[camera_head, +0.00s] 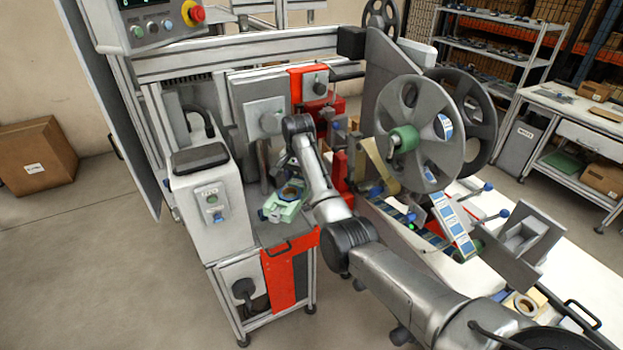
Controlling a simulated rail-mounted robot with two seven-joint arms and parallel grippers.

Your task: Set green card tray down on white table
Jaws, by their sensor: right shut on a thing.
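The green card tray (287,210) is a small pale green tray in the middle of the view, with a dark and tan round item in it. It is above the dark top of the grey cabinet on the left; whether it touches that top I cannot tell. My right arm comes in from the lower right and bends down over the tray. My right gripper (290,181) is at the tray and shut on it; its fingers are partly hidden by my arm. The white table (585,285) stretches to the right under the reel machine. My left gripper is out of view.
Large grey reels (420,130) stand upright behind my arm. A grey bracket (525,235) and a tape roll (525,304) are on the white table. A workbench (570,115) stands back right. A cardboard box (37,155) is on the floor at left.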

